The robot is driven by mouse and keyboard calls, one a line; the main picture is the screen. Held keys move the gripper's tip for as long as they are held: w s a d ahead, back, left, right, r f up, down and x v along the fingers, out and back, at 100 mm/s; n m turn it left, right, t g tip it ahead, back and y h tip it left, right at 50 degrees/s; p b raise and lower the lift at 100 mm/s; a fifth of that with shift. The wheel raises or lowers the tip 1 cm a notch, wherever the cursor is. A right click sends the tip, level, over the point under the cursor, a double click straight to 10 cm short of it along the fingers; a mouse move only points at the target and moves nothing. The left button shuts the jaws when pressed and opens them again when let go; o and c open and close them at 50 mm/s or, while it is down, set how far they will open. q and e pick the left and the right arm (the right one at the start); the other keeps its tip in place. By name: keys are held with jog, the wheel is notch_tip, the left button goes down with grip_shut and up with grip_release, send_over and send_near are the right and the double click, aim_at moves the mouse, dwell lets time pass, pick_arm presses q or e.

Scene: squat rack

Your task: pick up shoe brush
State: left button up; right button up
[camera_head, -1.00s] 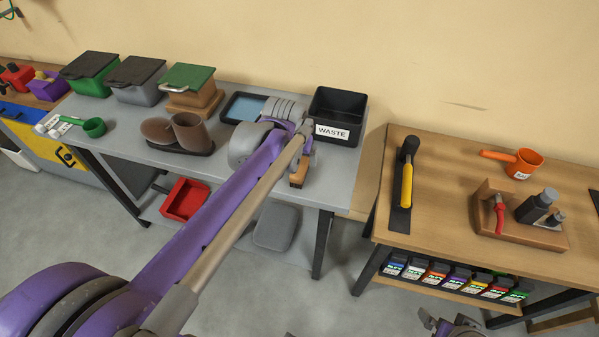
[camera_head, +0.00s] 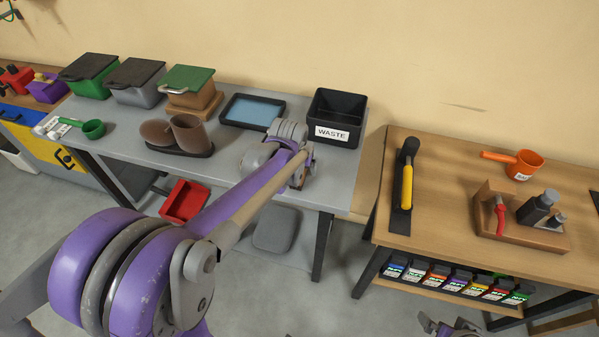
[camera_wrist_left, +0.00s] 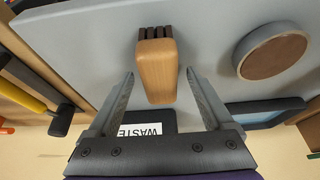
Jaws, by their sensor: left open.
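The shoe brush (camera_wrist_left: 157,68), a wooden block with dark bristles, shows in the left wrist view on the grey table. My left gripper (camera_wrist_left: 160,76) is open, with one finger on each side of the brush and a gap on both sides. In the head view my left gripper (camera_head: 299,179) is over the front right part of the table and hides most of the brush. My right gripper (camera_head: 452,325) is only partly in view at the bottom edge, and its jaws are unclear.
A black WASTE bin (camera_head: 335,118) and a blue-bottomed tray (camera_head: 252,111) stand behind my left gripper. A wooden table (camera_head: 445,170) with tools stands to the right.

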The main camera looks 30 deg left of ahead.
pick_arm(q)
jog(key=shift+f, duration=0.25)
dwell(0.4)
grip_shut()
